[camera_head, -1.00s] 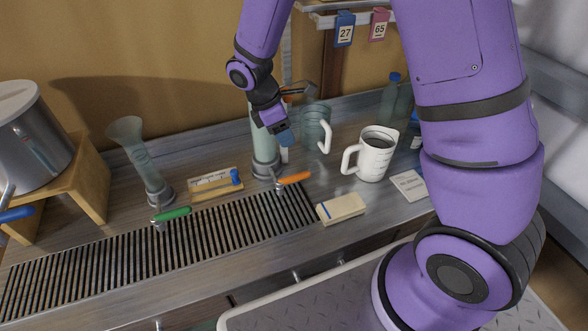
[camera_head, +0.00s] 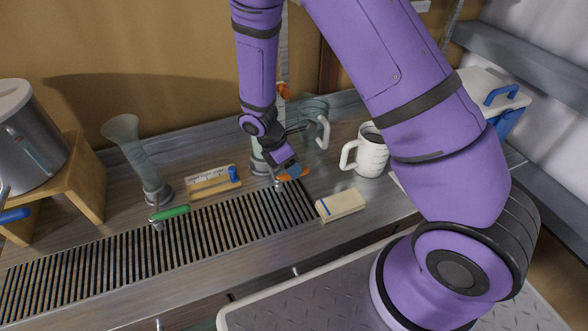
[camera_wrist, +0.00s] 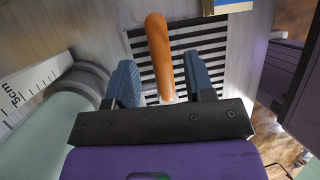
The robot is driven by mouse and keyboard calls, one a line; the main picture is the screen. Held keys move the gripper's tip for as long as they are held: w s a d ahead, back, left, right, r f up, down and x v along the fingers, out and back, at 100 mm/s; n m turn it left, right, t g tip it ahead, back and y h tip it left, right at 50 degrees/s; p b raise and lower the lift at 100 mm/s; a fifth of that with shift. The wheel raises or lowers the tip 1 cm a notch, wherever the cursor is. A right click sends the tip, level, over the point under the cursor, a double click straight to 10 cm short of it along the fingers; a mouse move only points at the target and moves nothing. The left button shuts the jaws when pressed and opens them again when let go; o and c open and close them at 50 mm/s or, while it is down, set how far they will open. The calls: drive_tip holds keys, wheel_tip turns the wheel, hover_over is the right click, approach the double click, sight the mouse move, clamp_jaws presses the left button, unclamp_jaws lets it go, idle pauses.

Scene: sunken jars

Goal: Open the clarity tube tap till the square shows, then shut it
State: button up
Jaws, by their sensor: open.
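The tube with the orange tap stands at the back of the drip grate, mostly hidden behind my arm in the head view; its grey base (camera_head: 258,167) shows. Its pale green side (camera_wrist: 35,140) is at the lower left of the wrist view. The orange tap lever (camera_wrist: 158,45) lies between my open gripper's (camera_wrist: 160,62) two blue fingers, with gaps on both sides; I see no finger closed on it. In the head view the lever (camera_head: 297,174) sticks out beside my gripper (camera_head: 289,171). No square is visible.
A flared tube (camera_head: 133,150) with a green tap (camera_head: 170,214) stands left. A steel pot (camera_head: 30,135) sits on a wooden stand.

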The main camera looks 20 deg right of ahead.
drive_tip(key=shift+x, duration=1)
clamp_jaws()
drive_tip(key=s+m+g, duration=0.1)
drive_tip(key=m, duration=0.2)
drive_tip(key=shift+s+y, duration=0.2)
drive_tip(key=shift+y, duration=0.2)
drive_tip(key=shift+s+a+m+g+y, duration=0.15)
drive_tip(key=shift+s+m+g+y, duration=0.15)
drive_tip(key=shift+m, duration=0.5)
drive_tip(key=shift+s+a+m+g+y, duration=0.2)
drive_tip(key=shift+s+m, duration=0.1)
drive_tip(key=shift+m, duration=0.5)
